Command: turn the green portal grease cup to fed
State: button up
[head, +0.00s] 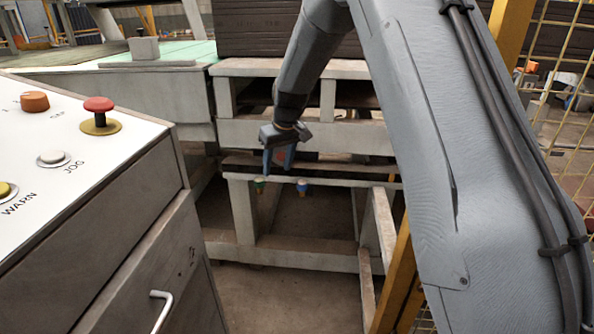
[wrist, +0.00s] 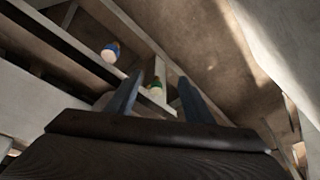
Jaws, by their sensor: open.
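The green grease cup (head: 260,185) is a small green and cream cup on the front rail of the grey frame in the head view. In the wrist view the green cup (wrist: 156,87) shows between my two fingers, beyond their tips. A similar blue cup (head: 302,186) sits a short way to its right; in the wrist view the blue cup (wrist: 111,52) is up and to the left. My gripper (head: 279,170) is open and empty, just above the rail and apart from the green cup. Any fed marking is too small to read.
A control panel (head: 130,143) with a red button (head: 99,105) and an orange knob (head: 35,102) stands at the left. Grey frame rails (head: 300,262) surround the cups. A yellow mesh fence (head: 560,110) stands at the right.

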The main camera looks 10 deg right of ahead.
jog(key=s+d+r+p, duration=0.1)
jog(key=s+r, duration=0.1)
jog(key=s, duration=0.4)
jog(key=s+d+r+m+p, duration=0.1)
jog(key=s+d, duration=0.1)
jog(key=s, duration=0.4)
jog(key=shift+d+r+g, duration=0.3)
jog(key=shift+r+g, duration=0.1)
jog(key=shift+w, duration=0.15)
jog(key=m+t+h+b, duration=0.2)
jog(key=m, duration=0.3)
send_near(259, 180)
jog(key=f, duration=0.1)
jog(key=shift+w+x, duration=0.1)
jog(key=shift+x, duration=1.9)
jog(key=shift+w+x, duration=0.15)
jog(key=shift+x, duration=1.9)
jog(key=shift+r, duration=0.15)
jog(key=c, duration=1)
